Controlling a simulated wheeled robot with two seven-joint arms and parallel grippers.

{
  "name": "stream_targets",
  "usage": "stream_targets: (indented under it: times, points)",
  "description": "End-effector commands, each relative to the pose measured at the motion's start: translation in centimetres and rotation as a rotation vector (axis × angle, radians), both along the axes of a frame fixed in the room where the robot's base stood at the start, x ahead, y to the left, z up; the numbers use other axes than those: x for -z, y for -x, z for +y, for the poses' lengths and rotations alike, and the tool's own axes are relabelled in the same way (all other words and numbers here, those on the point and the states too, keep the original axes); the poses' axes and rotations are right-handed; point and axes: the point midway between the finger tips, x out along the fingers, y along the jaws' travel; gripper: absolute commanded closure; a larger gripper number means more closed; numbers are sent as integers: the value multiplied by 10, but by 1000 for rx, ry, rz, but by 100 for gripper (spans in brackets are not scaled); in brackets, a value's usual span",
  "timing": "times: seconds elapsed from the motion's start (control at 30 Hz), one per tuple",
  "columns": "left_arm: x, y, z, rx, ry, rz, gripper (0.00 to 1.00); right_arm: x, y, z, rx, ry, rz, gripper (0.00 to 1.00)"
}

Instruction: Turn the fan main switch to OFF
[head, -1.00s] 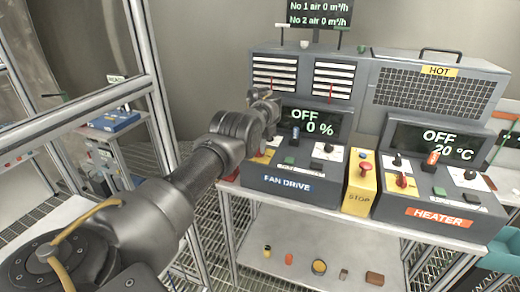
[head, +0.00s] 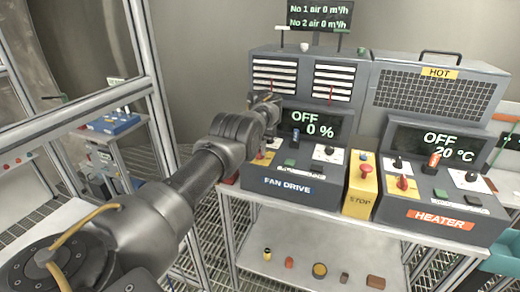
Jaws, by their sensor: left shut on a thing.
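The fan drive (head: 287,185) is a dark grey cabinet on the bench, with a display (head: 312,124) reading OFF and 0 %. The fan main switch (head: 261,158) is on a yellow plate at the left of its sloping panel. My gripper mostly covers it, so its handle angle cannot be told. My left gripper (head: 268,143) reaches down over this switch and is shut on it; its fingertips are largely hidden. My right gripper is out of view.
Right of the fan drive are a yellow STOP box (head: 362,187) with a red button and the heater (head: 440,215), whose display reads OFF and 20 °C. Several small items lie on the lower shelf (head: 300,263). A metal frame post (head: 150,60) stands at the left.

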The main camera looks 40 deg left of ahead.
Motion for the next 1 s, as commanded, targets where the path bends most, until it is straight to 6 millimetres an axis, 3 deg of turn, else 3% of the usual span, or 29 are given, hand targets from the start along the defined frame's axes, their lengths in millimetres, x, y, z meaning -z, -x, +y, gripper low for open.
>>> stream_targets:
  times: [0.07,0.1,0.27,0.63,1.0]
  points:
    - [-1,0,0,-3,-1,-2,100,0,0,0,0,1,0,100]
    - [-1,0,0,-2,-1,-2,85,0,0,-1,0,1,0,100]
    - [-1,0,0,-1,0,-1,65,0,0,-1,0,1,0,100]
    - [-7,0,0,0,-1,-2,65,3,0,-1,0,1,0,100]
    - [-75,0,0,0,-1,-4,65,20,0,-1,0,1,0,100]
